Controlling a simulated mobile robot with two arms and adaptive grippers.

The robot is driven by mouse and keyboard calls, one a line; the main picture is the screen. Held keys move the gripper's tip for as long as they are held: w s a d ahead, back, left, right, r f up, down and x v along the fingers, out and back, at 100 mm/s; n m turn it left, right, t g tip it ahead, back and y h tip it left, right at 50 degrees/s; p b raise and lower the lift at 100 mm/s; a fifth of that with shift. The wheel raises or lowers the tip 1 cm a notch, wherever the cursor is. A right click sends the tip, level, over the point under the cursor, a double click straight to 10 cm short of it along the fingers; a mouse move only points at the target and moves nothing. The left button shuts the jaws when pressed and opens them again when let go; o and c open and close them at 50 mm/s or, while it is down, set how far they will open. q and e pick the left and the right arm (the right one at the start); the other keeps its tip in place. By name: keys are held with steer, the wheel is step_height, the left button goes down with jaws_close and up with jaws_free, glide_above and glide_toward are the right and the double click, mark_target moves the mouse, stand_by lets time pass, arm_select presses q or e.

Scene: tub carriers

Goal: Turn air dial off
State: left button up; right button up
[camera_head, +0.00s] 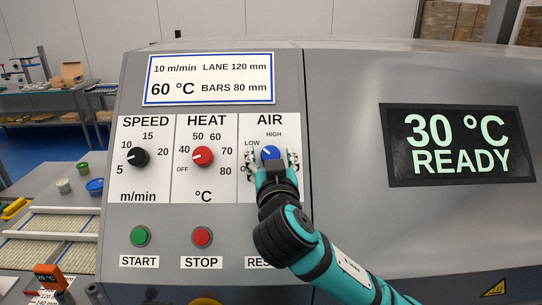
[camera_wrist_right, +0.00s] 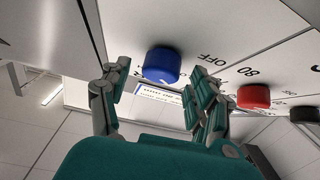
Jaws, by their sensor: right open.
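The blue AIR dial (camera_head: 270,152) is on the grey machine's front panel, at the right of the dial row. Its pale pointer mark seems to face up-left toward LOW. My right gripper (camera_head: 273,160) is open in front of it, one finger on each side, and hides most of the OFF label. In the right wrist view the blue dial (camera_wrist_right: 161,64) lies between the two spread fingertips (camera_wrist_right: 159,75), with gaps on both sides. I cannot tell whether a finger touches it. My left gripper is not in view.
The red HEAT dial (camera_head: 203,156) and black SPEED dial (camera_head: 138,157) are to the left. Below are a green START button (camera_head: 140,236) and a red STOP button (camera_head: 202,237); my arm covers the RESET area. The display (camera_head: 458,145) reads 30 °C READY.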

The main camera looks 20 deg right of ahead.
steer(key=shift+c, duration=1.3)
steer(key=c, duration=0.9)
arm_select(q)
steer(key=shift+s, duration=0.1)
